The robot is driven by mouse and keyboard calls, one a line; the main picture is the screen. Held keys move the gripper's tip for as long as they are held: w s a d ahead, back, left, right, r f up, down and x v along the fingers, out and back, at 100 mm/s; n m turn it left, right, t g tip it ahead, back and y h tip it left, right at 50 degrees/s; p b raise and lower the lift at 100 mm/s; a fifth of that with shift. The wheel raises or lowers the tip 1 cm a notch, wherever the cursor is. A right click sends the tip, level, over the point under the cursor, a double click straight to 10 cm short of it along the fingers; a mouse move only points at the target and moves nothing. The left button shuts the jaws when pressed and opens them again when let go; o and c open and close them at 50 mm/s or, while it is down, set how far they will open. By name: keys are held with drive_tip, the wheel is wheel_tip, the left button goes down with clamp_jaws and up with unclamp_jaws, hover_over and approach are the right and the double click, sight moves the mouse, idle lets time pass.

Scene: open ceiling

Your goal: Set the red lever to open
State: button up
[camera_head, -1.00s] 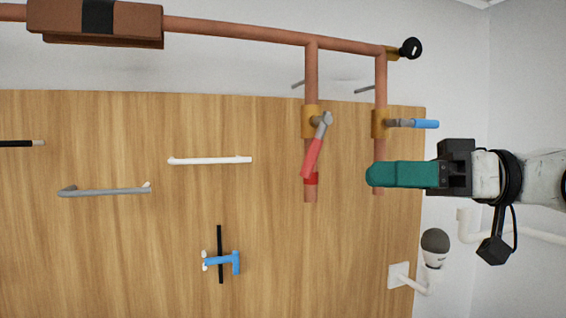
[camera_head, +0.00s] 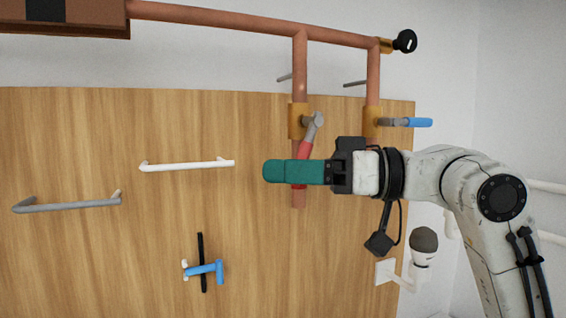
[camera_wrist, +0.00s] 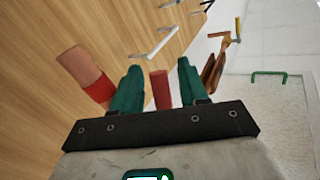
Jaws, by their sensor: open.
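The red lever (camera_head: 305,150) hangs from a grey pivot on the brass valve of the left vertical copper pipe. It slants down and slightly left, nearly along the pipe. Its lower end is hidden behind my fingers in the head view. My gripper (camera_head: 272,171) has teal fingers and lies sideways across the lever's lower part. In the wrist view my gripper (camera_wrist: 158,74) is open, and the red lever's end (camera_wrist: 160,90) shows between the fingers, with a gap on both sides. The pipe end with a red band (camera_wrist: 90,77) is outside the left finger.
A second valve with a blue lever (camera_head: 418,122) is on the right pipe, just above my wrist. A white handle (camera_head: 188,165), a grey handle (camera_head: 70,206) and a blue T-shaped handle (camera_head: 206,269) are on the wooden board (camera_head: 100,140). A bulb (camera_head: 424,242) stands below my arm.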

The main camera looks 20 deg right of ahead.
drive_tip(key=shift+w+a, duration=0.2)
drive_tip(key=shift+a, duration=0.15)
clamp_jaws()
idle(0.5)
